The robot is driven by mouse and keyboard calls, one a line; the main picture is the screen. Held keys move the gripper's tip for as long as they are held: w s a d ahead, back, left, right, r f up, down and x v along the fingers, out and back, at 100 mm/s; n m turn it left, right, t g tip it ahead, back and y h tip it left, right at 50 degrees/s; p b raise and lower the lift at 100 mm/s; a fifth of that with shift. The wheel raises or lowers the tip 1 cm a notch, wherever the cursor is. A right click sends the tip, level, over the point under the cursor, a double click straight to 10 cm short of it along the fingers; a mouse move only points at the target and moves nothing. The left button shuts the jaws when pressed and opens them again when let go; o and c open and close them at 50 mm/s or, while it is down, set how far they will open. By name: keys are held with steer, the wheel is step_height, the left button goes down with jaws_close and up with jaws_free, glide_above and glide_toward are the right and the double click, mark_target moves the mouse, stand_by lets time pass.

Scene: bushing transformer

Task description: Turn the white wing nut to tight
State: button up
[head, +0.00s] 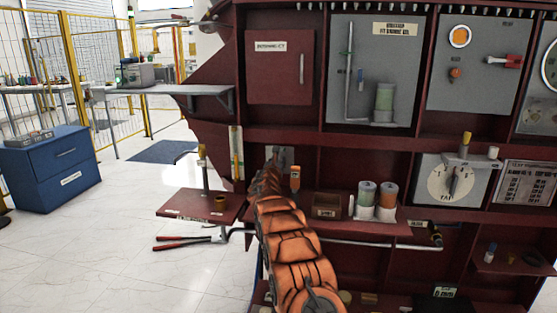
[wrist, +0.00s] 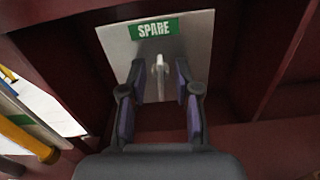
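The white wing nut (wrist: 160,66) is on a pale metal plate (wrist: 113,38) below a green "SPARE" label (wrist: 154,28) in the wrist view. One wing stands upright in the picture. My gripper (wrist: 160,80) is open, with one finger on each side of the nut and a gap on both sides. I cannot tell how far the fingertips are from the plate. In the head view my orange arm reaches to the same plate (head: 287,157), and the nut is hidden there.
Dark red panel walls enclose the plate on both sides. An orange-topped bottle (head: 295,178) stands just right of my arm. A wooden box (head: 326,205) and two jars (head: 367,194) sit on the shelf. A yellow rod (wrist: 28,139) is at the left in the wrist view.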

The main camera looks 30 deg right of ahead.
steer(key=shift+w+d+r, duration=0.1)
steer(key=shift+w+d, duration=0.1)
steer(key=shift+w, duration=0.05)
steer(key=shift+c, duration=0.2)
jaws_close()
